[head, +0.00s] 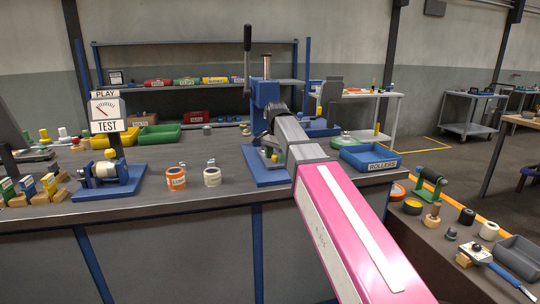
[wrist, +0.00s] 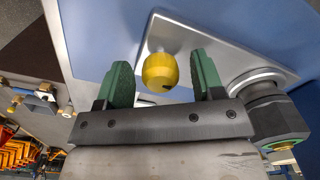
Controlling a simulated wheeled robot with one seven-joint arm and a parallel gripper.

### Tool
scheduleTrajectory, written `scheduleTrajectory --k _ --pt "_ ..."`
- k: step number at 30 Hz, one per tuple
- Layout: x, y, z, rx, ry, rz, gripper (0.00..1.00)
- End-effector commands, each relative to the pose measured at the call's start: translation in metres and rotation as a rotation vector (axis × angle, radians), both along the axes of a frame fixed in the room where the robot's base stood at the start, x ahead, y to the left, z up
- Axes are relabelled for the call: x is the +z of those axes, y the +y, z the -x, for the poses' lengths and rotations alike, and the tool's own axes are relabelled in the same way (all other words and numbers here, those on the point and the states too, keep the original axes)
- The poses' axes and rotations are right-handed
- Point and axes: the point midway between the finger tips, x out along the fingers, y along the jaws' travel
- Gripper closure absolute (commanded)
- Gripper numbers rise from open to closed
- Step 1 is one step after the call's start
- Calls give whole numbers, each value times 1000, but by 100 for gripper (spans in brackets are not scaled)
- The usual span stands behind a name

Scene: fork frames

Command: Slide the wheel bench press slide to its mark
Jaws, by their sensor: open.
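A blue press (head: 266,95) with a tall dark lever stands on a blue base plate (head: 262,172) at the middle of the bench. My gripper (wrist: 161,72) is open, its two green finger pads apart. A round yellow knob (wrist: 160,69) shows between the pads, with a visible gap on each side, in front of a pale grey plate (wrist: 217,52) on a blue surface. I cannot tell whether the knob belongs to the slide, or how deep it sits between the pads. In the head view my arm covers part of the press. I cannot make out the slide's mark.
The grey bench (head: 130,195) also holds a blue ROLLERS tray (head: 370,157) to the right, two labelled rolls left of the press, and a blue roller stand (head: 107,178) near a TEST gauge sign (head: 106,112). A lower side table at right carries several parts.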

Motion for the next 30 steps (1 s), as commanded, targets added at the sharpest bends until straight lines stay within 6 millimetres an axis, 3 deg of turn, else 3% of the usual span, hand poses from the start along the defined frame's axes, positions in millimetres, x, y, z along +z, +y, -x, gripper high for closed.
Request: scheduleTrajectory --k 1,5,30 --pt "0 0 0 0 0 0 45" --pt "0 0 0 0 0 0 87" --pt "0 -6 20 0 0 0 88"
